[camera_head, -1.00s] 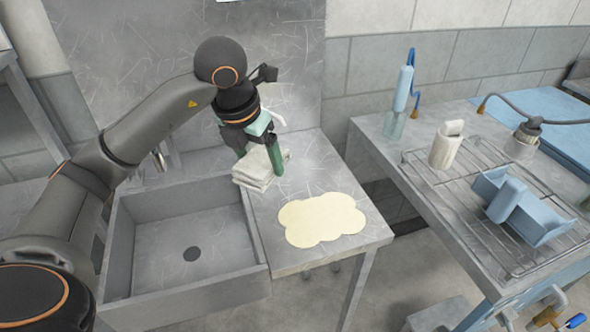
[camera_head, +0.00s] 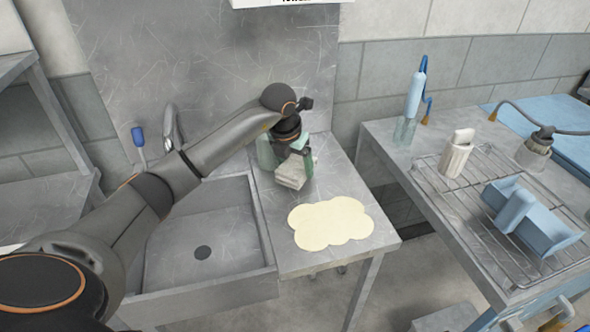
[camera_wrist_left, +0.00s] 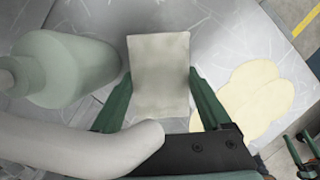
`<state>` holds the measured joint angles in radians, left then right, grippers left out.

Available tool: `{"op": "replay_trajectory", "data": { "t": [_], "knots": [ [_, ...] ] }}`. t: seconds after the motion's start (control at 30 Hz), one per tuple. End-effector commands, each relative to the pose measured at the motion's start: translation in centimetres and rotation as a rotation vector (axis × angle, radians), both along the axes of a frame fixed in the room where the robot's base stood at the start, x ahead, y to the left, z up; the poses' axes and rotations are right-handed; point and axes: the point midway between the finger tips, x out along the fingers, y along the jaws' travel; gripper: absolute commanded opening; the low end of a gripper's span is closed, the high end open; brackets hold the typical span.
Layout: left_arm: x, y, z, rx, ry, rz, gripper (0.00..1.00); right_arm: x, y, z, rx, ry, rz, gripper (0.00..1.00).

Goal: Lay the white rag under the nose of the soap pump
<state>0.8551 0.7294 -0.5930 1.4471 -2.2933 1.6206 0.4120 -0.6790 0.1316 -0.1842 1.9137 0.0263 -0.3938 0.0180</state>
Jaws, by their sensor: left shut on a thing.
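The white rag (camera_head: 292,175) is a folded pale cloth low at the counter, between the green fingers of my left gripper (camera_head: 293,168). The left wrist view shows the rag (camera_wrist_left: 159,75) held between both fingers. The soap pump (camera_head: 267,153) is a pale green bottle just left of the gripper, partly hidden by my arm. The bottle (camera_wrist_left: 68,70) also shows in the left wrist view, with a pale curved tube (camera_wrist_left: 75,145), apparently its nose, at lower left. I cannot tell whether the rag touches the counter. My right gripper (camera_wrist_left: 303,148) shows small at the lower right edge there, fingers apart.
A flat cream cloud-shaped piece (camera_head: 330,222) lies on the counter in front of the rag. A sink (camera_head: 205,235) is to the left. Across a gap, the right table has a wire rack (camera_head: 470,215), a blue tray (camera_head: 550,235), a white container (camera_head: 457,155) and a blue-topped bottle (camera_head: 412,100).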

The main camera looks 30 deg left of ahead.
Motion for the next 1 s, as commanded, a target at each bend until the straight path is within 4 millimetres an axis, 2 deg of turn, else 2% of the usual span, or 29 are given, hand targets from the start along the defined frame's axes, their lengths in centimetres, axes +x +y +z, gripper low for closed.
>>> {"op": "replay_trajectory", "data": {
  "t": [0.03, 0.13, 0.5, 0.53, 0.67, 1.0],
  "knots": [
    [-0.2, -0.1, -0.9, -0.001, 0.007, -0.001, 0.18, 0.0, 0.0, 0.3, 0.0, 0.0, 0.0, 0.85],
    [-0.1, -0.1, -1.9, -0.001, 0.003, -0.001, 0.18, 0.0, 0.0, 0.4, 0.0, 0.001, 0.0, 0.85],
    [-0.1, 0.0, -2.4, 0.0, 0.0, 0.0, 0.18, 0.0, 0.0, 0.0, 0.0, 0.001, 0.0, 0.85],
    [-0.1, 0.0, -2.3, 0.0, 0.0, 0.0, 0.85, 0.0, 0.0, 0.1, 0.0, 0.001, 0.0, 0.85],
    [-0.1, 0.0, -2.3, 0.0, 0.0, 0.0, 0.99, 0.0, 0.0, 0.1, 0.0, 0.001, 0.0, 0.85],
    [-0.1, 0.0, -1.6, -0.001, -0.001, 0.0, 1.0, 0.0, 0.0, 0.5, 0.0, 0.001, 0.0, 0.85]
  ]
}}
